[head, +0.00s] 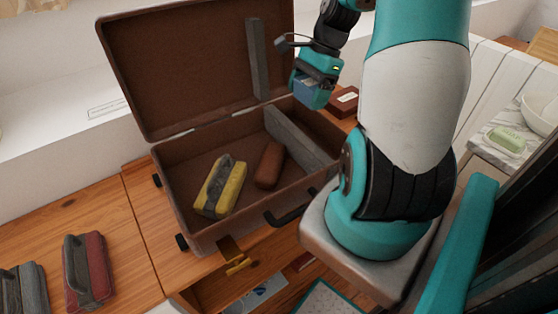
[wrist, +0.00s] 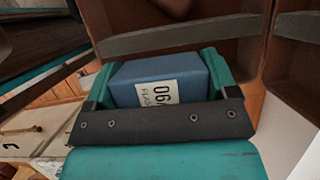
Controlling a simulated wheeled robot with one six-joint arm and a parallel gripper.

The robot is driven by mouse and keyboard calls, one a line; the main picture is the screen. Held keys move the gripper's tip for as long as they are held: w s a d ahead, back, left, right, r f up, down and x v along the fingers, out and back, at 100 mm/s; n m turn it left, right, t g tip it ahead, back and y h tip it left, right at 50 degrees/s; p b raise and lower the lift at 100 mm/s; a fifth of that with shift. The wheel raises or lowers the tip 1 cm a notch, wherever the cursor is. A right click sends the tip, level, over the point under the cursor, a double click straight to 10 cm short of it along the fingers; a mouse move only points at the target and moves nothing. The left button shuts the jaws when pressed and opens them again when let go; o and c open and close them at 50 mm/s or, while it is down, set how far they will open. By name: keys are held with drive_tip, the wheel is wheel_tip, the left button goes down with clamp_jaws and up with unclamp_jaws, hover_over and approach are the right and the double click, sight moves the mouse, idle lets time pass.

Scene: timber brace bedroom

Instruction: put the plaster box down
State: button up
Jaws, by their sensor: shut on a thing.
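The plaster box (wrist: 150,80) is blue with a white label that reads in part "PLAS" and "06/". My gripper (head: 313,90) is shut on it. In the wrist view the box sits between the two teal fingers. In the head view only a small blue part of the box (head: 304,86) shows; the gripper hides the rest. The gripper is raised, and in the picture it overlaps the right back rim of an open brown suitcase (head: 190,218). How high the box is above the suitcase I cannot tell.
In the suitcase lie a yellow-and-grey pouch (head: 230,187) and a brown case (head: 269,165), left of a grey divider (head: 299,137). A dark red box (head: 344,101) stands behind right. Red (head: 88,272) and grey (head: 24,291) pouches lie left; wood between is clear.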

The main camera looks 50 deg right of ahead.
sight(298, 157)
wheel_tip(298, 157, down, 18)
drive_tip(key=shift+r+b, duration=0.1)
drive_tip(key=shift+b, duration=0.5)
